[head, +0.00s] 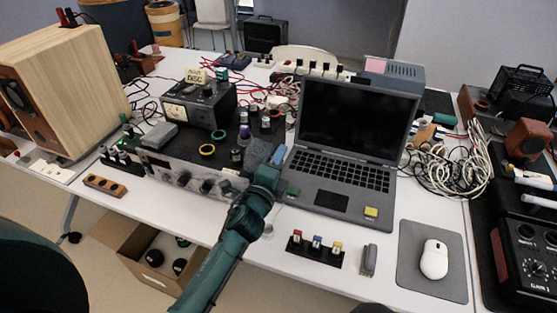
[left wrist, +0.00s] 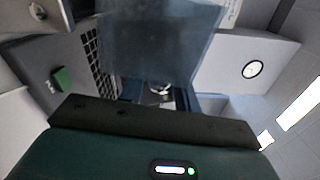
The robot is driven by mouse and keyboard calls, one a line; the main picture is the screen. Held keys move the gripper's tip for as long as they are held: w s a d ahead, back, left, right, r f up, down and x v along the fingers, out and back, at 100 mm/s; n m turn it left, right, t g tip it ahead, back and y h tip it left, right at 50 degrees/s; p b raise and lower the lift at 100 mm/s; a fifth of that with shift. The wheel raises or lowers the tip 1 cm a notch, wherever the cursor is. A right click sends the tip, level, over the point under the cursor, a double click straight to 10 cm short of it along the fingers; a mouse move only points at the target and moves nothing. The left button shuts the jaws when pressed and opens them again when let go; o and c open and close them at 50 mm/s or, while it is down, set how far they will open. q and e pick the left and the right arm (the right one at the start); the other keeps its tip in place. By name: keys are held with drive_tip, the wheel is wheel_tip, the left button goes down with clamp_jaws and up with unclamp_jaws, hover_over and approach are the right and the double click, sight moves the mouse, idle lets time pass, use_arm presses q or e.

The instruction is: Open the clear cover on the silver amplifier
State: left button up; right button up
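The silver amplifier (head: 160,170) lies left of centre on the white table in the head view. Its front has several dark knobs, and its dark top carries small items. A grey, see-through panel (head: 257,152), apparently the clear cover, stands tilted at its right end. My left gripper (head: 272,165) is at that end, close to the panel, between amplifier and laptop. In the left wrist view the bluish translucent panel (left wrist: 160,40) fills the upper middle and overlaps my fingers. Whether they touch or grip it is unclear. My right gripper is out of view.
An open laptop (head: 345,175) stands close to the right of my left gripper. A black meter box (head: 200,105) sits behind the amplifier. A wooden speaker (head: 85,85) is at the left. Coloured connectors (head: 317,245) and a mouse (head: 434,259) lie in front. Cables clutter the right.

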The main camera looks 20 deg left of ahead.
use_arm(q)
clamp_jaws()
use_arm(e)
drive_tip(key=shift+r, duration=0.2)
